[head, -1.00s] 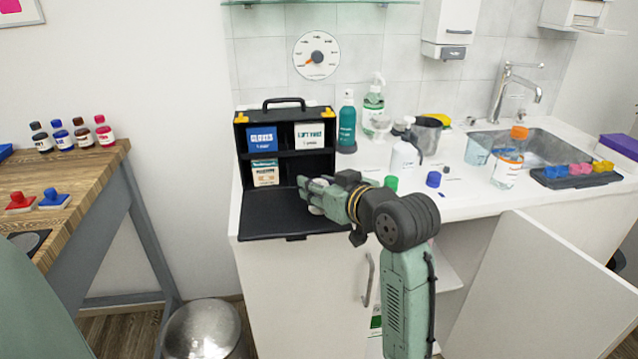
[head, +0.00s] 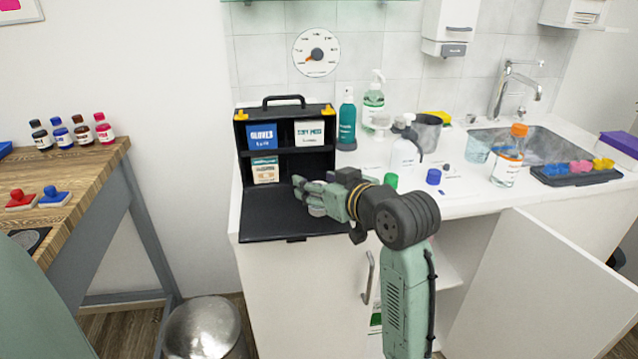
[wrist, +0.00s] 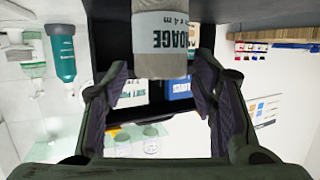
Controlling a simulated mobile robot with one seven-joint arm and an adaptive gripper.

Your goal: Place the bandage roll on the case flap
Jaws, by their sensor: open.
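The bandage roll (head: 317,211) is a pale, lettered cylinder at the right part of the case flap (head: 265,222), mostly hidden under my gripper in the head view. It seems to rest on the flap; its lower contact is hidden. The black case (head: 285,150) stands open on the counter, its flap lying flat in front. My gripper (head: 304,191) is open above the flap. In the upside-down wrist view, the roll (wrist: 160,45) shows at the top between the spread fingers (wrist: 162,68), with a gap on each side.
The case holds a blue box (head: 262,137), a white box (head: 309,133) and a smaller carton (head: 265,170). A teal bottle (head: 347,122) stands right of the case. A white spray bottle (head: 403,155), green cap (head: 391,181) and blue cap (head: 433,177) stand beyond my arm.

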